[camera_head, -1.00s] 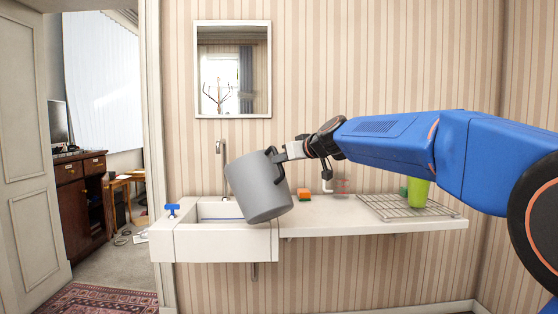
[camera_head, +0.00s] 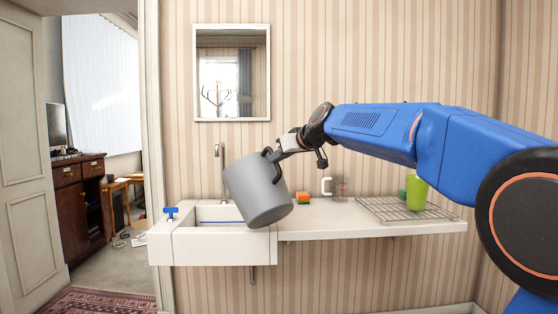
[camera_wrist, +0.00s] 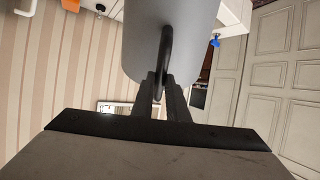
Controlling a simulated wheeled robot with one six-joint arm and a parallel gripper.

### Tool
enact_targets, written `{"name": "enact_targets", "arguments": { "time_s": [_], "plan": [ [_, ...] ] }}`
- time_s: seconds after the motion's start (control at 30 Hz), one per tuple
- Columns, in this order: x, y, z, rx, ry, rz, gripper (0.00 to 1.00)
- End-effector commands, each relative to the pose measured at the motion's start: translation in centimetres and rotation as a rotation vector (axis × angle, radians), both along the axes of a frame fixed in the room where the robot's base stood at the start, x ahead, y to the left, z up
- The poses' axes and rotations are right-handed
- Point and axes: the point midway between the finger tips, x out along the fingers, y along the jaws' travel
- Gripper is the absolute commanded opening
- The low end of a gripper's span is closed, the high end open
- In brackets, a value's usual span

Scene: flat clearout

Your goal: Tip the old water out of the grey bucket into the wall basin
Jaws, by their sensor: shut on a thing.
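The grey bucket (camera_head: 257,190) hangs over the right part of the white wall basin (camera_head: 215,241), tilted with its mouth toward the upper left. My gripper (camera_head: 272,153) is shut on the bucket's dark handle, at the bucket's upper right. In the wrist view my gripper (camera_wrist: 160,86) has its fingers on either side of the handle (camera_wrist: 166,60), and the grey bucket (camera_wrist: 150,35) fills the top middle. The inside of the bucket and any water are hidden. No stream shows. A thin tap (camera_head: 219,165) stands behind the basin.
A blue-topped item (camera_head: 171,211) sits on the basin's left edge. A mirror (camera_head: 232,72) hangs above.

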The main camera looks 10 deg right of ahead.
Motion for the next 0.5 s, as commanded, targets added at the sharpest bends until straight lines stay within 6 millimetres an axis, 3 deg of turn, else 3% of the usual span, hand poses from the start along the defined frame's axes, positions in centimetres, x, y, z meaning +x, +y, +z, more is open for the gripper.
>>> {"name": "enact_targets", "arguments": {
  "time_s": [0.5],
  "plan": [
    [0.43, 0.34, 0.34, -0.01, 0.016, 0.004, 0.0]
  ]
}}
